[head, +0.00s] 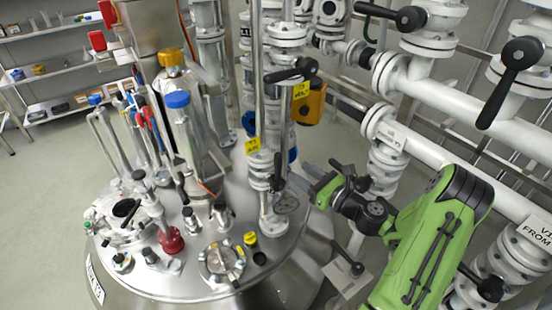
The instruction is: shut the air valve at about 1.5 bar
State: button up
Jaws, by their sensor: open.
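The air valve (263,173) is on a white flanged vertical pipe that rises from the steel reactor lid. A yellow tag (252,145) hangs just above it, its small print hard to read. A black lever handle (279,171) stands roughly upright at the valve's right side. A round pressure gauge (287,204) sits just below and to the right; its needle and numbers are too small to read. My gripper (314,181) is open and empty, to the right of the lever and apart from it in the picture. My green arm reaches in from the lower right.
Another black lever (292,70) and a yellow box (311,103) are above the valve. White pipes (440,70) with black handles fill the right side. The reactor lid (200,270) carries several fittings. Shelves (50,65) stand far left, with open floor before them.

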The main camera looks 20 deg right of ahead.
aim_at(281, 160)
jog(key=b+x, duration=0.1)
jog(key=x, duration=0.9)
jog(key=shift+s, duration=0.1)
jog(key=shift+c, duration=0.2)
grip_shut()
